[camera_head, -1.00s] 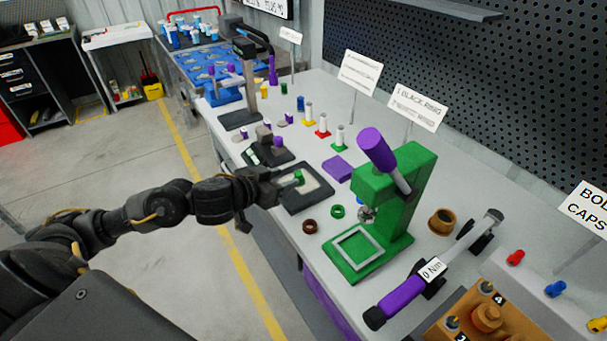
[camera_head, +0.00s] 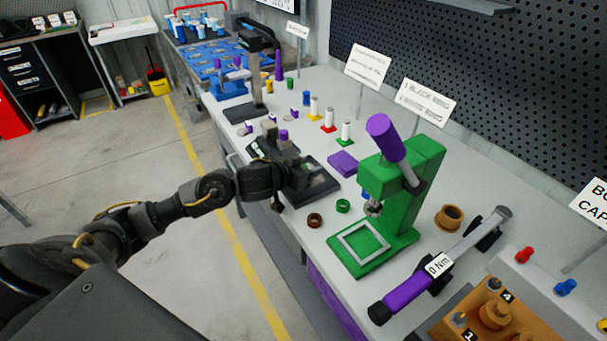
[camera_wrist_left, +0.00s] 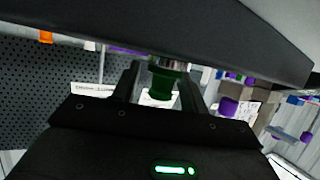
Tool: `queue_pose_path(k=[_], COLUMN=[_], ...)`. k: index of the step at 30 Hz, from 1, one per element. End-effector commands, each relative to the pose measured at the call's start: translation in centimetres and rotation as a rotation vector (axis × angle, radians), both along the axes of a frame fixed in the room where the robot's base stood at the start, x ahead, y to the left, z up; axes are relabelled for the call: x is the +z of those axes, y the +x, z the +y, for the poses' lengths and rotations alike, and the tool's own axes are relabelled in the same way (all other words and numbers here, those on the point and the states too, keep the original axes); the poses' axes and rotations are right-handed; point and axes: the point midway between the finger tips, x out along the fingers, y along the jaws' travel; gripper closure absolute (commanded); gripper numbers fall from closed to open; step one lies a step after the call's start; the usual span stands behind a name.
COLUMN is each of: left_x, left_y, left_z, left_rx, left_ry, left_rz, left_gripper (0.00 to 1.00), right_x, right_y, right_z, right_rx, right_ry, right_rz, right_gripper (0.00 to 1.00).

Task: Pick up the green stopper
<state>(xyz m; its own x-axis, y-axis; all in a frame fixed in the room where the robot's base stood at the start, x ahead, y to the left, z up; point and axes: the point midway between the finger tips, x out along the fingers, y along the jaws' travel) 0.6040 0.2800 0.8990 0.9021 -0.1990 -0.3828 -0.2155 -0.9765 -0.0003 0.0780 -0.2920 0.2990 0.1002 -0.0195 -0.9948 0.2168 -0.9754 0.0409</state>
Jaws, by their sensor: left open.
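The green stopper (camera_wrist_left: 163,84) shows in the left wrist view, between the two dark fingers of my left gripper (camera_wrist_left: 160,88). A metallic piece shows just above the stopper there. The fingers stand on either side of it, and the jaws are open. Whether the fingers touch the stopper is not clear. My right gripper is not in view.
A green press (camera_head: 400,185) stands to the right of the tray. A purple block (camera_head: 343,163) lies behind the tray. A purple-handled torque tool (camera_head: 408,290) lies at the front right.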

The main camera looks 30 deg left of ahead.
Motion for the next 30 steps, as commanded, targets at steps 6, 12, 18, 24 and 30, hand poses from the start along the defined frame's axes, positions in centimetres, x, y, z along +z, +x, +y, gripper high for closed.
queue_pose_path(k=[6, 12, 18, 24, 30], left_x=[-0.10, -0.10, -0.09, -0.06, 0.84], left_y=[0.19, 0.18, 0.17, 0.16, 0.19], left_z=[-0.03, -0.03, -0.02, -0.02, 0.00], left_rx=[0.000, 0.000, 0.001, 0.001, 0.001], left_ry=[0.000, 0.000, 0.001, 0.000, -0.001], left_rz=[0.001, 0.001, 0.001, 0.000, -0.002], left_gripper=[0.56, 0.77, 1.00, 1.00, 1.00], right_x=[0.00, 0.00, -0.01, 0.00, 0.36], right_y=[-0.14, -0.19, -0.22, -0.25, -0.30], right_z=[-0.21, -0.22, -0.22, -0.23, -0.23], right_rx=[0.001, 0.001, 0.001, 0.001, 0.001], right_ry=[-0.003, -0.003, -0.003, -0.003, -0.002], right_rz=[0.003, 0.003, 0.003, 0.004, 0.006], right_gripper=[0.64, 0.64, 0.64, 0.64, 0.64])
